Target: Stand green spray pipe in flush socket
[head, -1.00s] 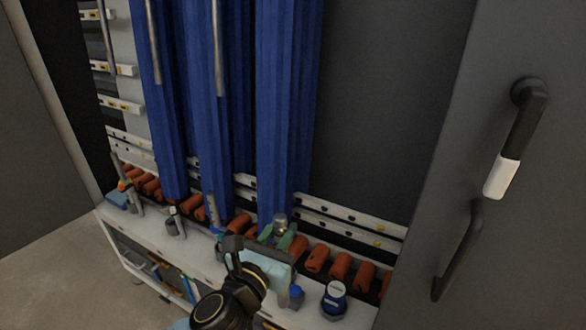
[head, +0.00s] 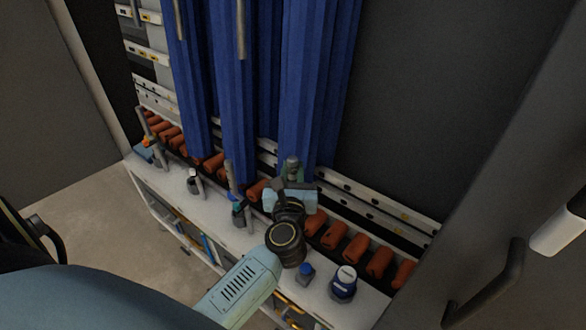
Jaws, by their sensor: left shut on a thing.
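My left gripper (head: 291,186) is above the white ledge, in front of the blue curtain-like strips. It is shut on a part with a grey rounded top and green below, which I take to be the green spray pipe (head: 292,168). The gripper and wrist hide its lower part, so I cannot tell whether it touches the ledge. Holders stand along the ledge: a grey one (head: 193,181), a dark one with blue (head: 238,212), a small blue-capped one (head: 305,273) and a larger blue-and-white one (head: 343,283). I cannot tell which is the flush socket. My right gripper is not in view.
The white ledge (head: 215,205) carries a row of orange-brown rollers (head: 334,235) at its back. Blue strips (head: 310,90) hang behind. A grey door with a dark handle (head: 487,285) stands at the right. Open floor (head: 85,195) lies at the left.

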